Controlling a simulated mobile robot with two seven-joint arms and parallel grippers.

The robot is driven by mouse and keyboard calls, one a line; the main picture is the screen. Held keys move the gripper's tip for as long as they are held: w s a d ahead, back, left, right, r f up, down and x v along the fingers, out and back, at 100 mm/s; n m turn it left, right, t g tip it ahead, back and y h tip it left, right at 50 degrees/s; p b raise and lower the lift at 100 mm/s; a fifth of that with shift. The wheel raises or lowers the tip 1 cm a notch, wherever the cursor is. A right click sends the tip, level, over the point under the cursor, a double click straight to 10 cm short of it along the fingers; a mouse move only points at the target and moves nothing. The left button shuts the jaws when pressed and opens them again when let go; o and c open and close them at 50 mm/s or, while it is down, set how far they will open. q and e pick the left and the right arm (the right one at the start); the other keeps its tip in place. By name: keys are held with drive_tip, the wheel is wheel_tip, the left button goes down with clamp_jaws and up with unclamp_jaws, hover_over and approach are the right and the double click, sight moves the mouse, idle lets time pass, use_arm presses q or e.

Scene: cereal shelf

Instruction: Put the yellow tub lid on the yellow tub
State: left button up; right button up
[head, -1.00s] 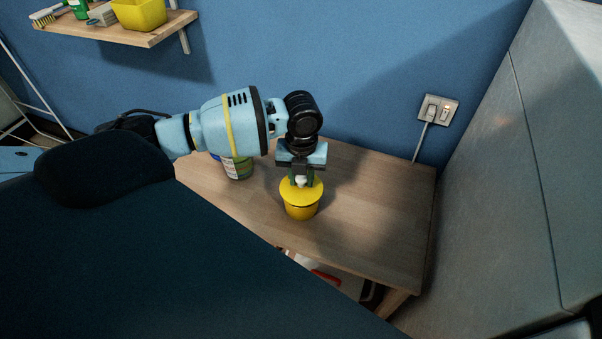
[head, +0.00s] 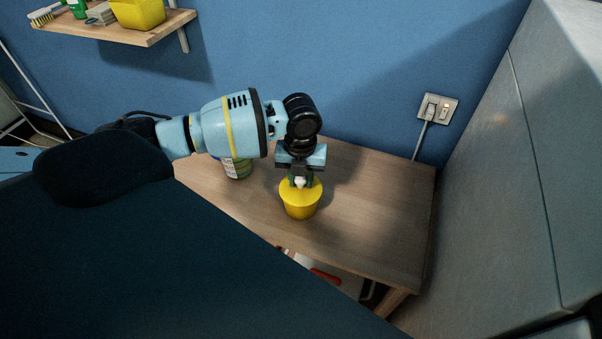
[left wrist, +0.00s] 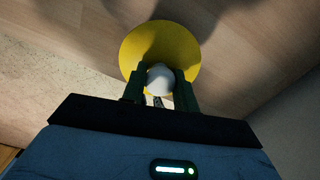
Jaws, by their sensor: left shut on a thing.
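The yellow tub (head: 300,208) stands upright on the wooden table. The yellow tub lid (head: 314,190) lies level at the tub's mouth, with no clear gap between them in the head view. My left gripper (head: 300,182) is above the tub, shut on the lid's white knob. In the left wrist view the lid (left wrist: 150,42) shows as a yellow disc, with the white knob (left wrist: 160,79) between the two fingers of the left gripper (left wrist: 160,84). The lid hides the tub there. My right gripper is not in view.
The table's right side is clear. A wall shelf (head: 150,37) holds a yellow bin (head: 138,13). A tall grey cabinet (head: 510,170) stands at right.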

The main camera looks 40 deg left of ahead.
use_arm(q)
drive_tip(key=shift+f, duration=0.3)
drive_tip(key=o, duration=1)
wheel_tip(320, 180, up, 8)
drive_tip(key=shift+f, duration=0.1)
idle(0.3)
